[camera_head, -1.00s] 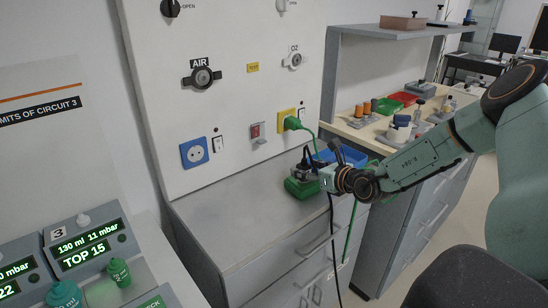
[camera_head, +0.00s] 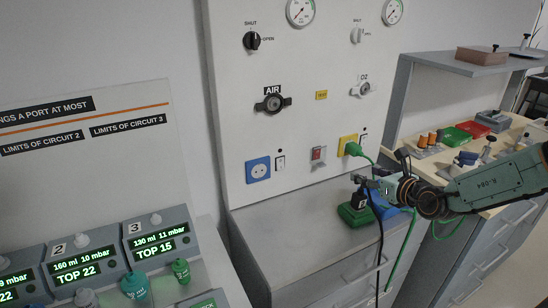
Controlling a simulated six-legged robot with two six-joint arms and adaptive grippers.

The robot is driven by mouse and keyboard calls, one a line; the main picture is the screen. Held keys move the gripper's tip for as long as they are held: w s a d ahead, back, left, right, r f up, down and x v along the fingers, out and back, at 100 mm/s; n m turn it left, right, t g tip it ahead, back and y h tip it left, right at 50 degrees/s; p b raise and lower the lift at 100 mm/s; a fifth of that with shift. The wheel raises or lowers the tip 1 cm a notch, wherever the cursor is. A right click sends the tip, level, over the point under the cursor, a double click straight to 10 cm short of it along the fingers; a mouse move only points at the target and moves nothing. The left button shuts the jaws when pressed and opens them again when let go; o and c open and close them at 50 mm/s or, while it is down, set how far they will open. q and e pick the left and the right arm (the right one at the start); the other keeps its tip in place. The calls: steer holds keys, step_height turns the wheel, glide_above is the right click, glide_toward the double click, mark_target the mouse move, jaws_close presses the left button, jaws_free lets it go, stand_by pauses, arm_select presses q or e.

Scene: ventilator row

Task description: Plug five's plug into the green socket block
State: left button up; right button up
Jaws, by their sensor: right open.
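The green socket block (camera_head: 352,216) lies on the grey counter below the wall panel. A dark plug (camera_head: 360,202) with a small white mark stands at the top of the block; I cannot tell if it is fully seated. Its black cable (camera_head: 381,250) hangs down over the counter's front. My right gripper (camera_head: 366,188) is open, just above and beside the plug, its fingers apart from it as far as I can see. My left gripper is out of view.
A green plug (camera_head: 353,149) sits in the yellow wall socket (camera_head: 345,143); its green cable runs down behind my right arm. A blue socket (camera_head: 258,170) is left on the panel. A blue tray (camera_head: 388,208) lies behind my gripper. Counter left of the block is clear.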

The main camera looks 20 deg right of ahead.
steer(key=shift+r+p, duration=0.4)
steer(key=shift+r, duration=0.3)
steer(key=w+a+r+n+g+y+b, duration=0.1)
steer(key=a+r+n+g+y+b, duration=0.1)
steer(key=a+n+g, duration=0.5)
steer(key=w+a+r+n+g+y+b, duration=0.1)
steer(key=a+r+n+g+y+b, duration=0.2)
steer(key=a+n+g, duration=0.5)
steer(key=shift+w+a+r+n+y+b, duration=0.45)
steer(key=shift+a+n, duration=1.25)
steer(key=shift+a, duration=4.1)
steer(key=shift+s+r, duration=0.25)
steer(key=shift+s, duration=0.1)
